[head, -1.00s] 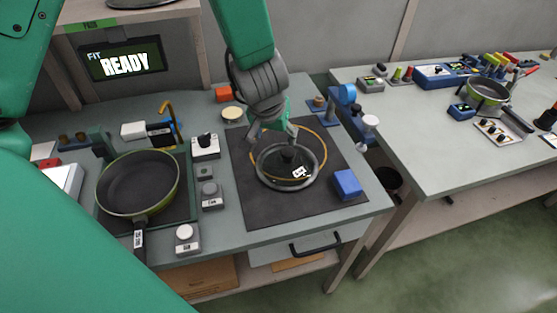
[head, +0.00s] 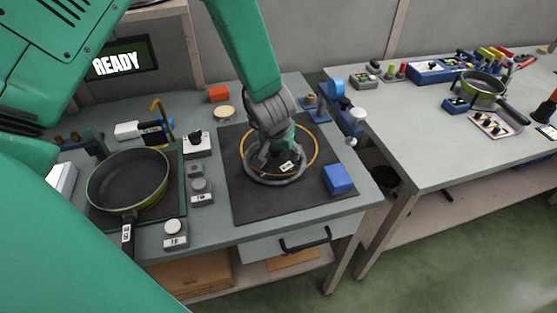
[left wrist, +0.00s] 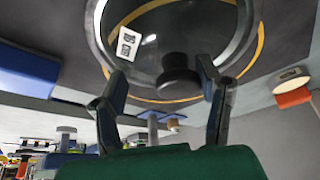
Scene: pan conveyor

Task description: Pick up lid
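The lid (head: 262,180) is round and clear with a grey rim, a dark knob and a white label. It lies on the dark mat (head: 240,203), largely inside a yellow ring. My left gripper (head: 271,158) is low over the lid and hides its knob in the head view. In the left wrist view the two fingers (left wrist: 162,75) are apart, and the knob (left wrist: 180,75) shows between and just beyond the fingertips. I cannot tell if the fingers touch it. My right gripper is not in view.
A blue block (head: 338,179) lies at the mat's right edge. A pan (head: 128,182) stands on the left, with knob boxes (head: 201,191) between it and the mat. A second table (head: 440,150) stands right.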

